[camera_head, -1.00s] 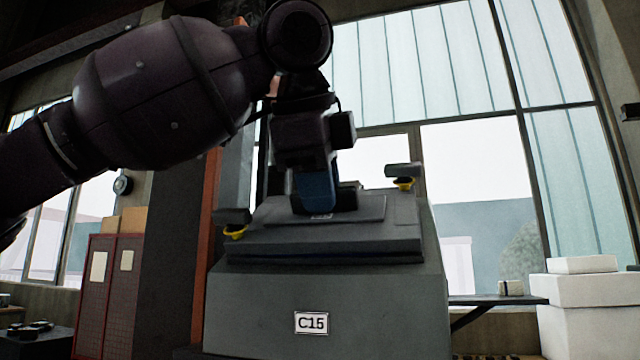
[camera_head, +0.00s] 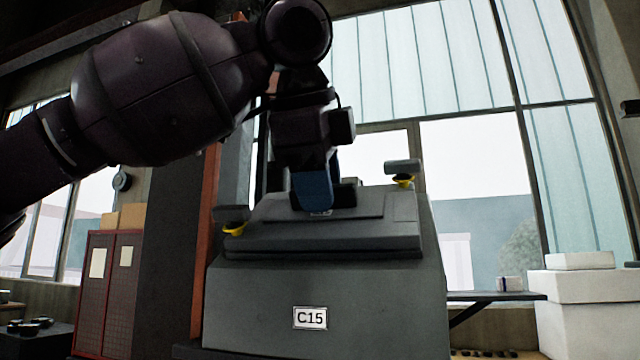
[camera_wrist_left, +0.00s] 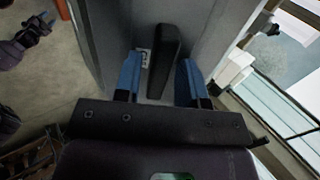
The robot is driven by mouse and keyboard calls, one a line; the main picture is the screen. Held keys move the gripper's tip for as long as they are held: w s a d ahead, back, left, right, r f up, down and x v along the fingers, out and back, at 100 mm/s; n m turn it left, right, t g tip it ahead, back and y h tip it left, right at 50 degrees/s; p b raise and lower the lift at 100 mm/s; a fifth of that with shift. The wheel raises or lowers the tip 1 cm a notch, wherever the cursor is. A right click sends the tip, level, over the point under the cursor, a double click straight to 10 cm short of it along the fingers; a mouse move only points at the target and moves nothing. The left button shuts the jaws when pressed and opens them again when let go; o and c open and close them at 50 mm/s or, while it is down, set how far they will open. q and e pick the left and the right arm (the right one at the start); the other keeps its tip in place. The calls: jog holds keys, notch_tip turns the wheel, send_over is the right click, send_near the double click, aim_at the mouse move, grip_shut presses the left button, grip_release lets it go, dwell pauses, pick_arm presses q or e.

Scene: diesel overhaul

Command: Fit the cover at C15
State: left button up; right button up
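The grey cover (camera_head: 270,236) lies on top of the grey housing (camera_head: 250,300), which carries a C15 label (camera_head: 310,318). No clear gap shows under the cover, but I cannot tell whether it is fully seated. My left gripper (camera_head: 325,190) is over the cover, with its blue fingers low around the dark handle (camera_head: 346,195). In the left wrist view the handle (camera_wrist_left: 163,62) stands between the two fingers of the left gripper (camera_wrist_left: 158,80), with room on both sides, so the gripper is open.
Yellow-based clamps with dark grips stand at the left (camera_head: 234,222) and right (camera_head: 403,172) of the cover. A red cabinet (camera_head: 105,290) stands behind at left. White boxes (camera_head: 585,300) and a shelf (camera_head: 490,297) are at right, before the windows.

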pick_arm(q)
jog(key=shift+o, duration=0.8)
jog(key=v, duration=1)
jog(key=shift+s+r+b, duration=0.25)
jog(key=shift+r+b, duration=0.05)
jog(key=shift+a, duration=0.1)
